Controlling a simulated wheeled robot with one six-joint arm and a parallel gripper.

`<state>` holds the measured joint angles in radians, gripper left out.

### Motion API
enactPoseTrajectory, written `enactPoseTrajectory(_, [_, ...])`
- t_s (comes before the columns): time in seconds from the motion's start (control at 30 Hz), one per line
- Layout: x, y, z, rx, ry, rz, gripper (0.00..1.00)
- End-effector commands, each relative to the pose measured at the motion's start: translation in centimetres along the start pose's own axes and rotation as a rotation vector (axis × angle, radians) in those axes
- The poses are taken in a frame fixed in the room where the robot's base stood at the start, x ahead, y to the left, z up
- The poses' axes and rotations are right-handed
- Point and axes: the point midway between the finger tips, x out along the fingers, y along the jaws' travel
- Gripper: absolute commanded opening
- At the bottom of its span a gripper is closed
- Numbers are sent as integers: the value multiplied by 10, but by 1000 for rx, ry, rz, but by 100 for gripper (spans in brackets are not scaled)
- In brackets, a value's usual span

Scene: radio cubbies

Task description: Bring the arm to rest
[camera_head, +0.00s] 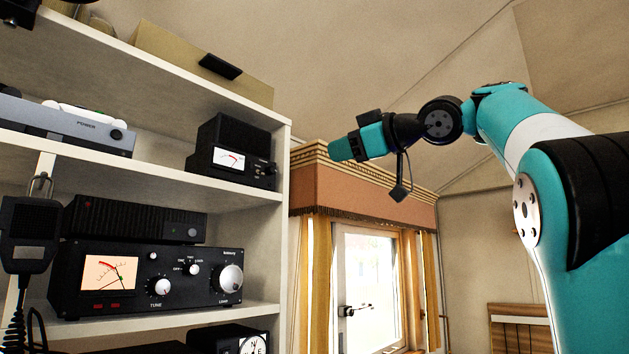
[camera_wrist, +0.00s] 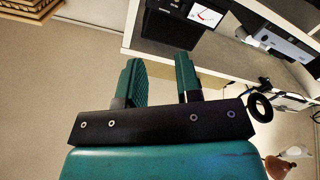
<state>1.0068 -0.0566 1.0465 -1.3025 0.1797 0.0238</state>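My gripper (camera_head: 338,150) is raised in the air to the right of the shelf unit, in front of the window's valance, with the arm reaching in from the right. In the wrist view its two teal fingers (camera_wrist: 160,62) stand apart with nothing between them. A small black meter box (camera_head: 232,152) sits on the shelf left of the gripper. It also shows beyond the fingers in the wrist view (camera_wrist: 160,28). The gripper looks clear of the shelf.
The white shelf unit (camera_head: 282,215) fills the left side. It holds a large black tuner (camera_head: 150,278), a grey power unit (camera_head: 60,126) and a hanging microphone (camera_head: 30,235). A curtained window (camera_head: 365,275) lies behind. There is free air between shelf and arm.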

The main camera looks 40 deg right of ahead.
Motion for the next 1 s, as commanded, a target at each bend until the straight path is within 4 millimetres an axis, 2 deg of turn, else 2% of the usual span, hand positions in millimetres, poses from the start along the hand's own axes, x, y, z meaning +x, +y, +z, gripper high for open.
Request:
enactPoseTrajectory(0.27, [4,-3,3,16,-2,-9,32])
enactPoseTrajectory(0.37, [18,-17,15,86,-17,-43,32])
enactPoseTrajectory(0.47, [46,-54,41,216,-71,-120,32])
enactPoseTrajectory(0.57, [72,-118,78,360,-180,-235,32])
enactPoseTrajectory(0.6, [78,-145,93,405,-232,-281,32])
enactPoseTrajectory(0.73, [79,-239,139,507,-421,-433,32])
enactPoseTrajectory(0.8, [68,-289,162,535,-530,-514,32])
enactPoseTrajectory(0.87, [53,-331,182,546,-628,-583,32])
enactPoseTrajectory(0.9, [39,-357,196,546,-694,-627,32])
enactPoseTrajectory(1.0, [-1,-414,227,526,-858,-728,32])
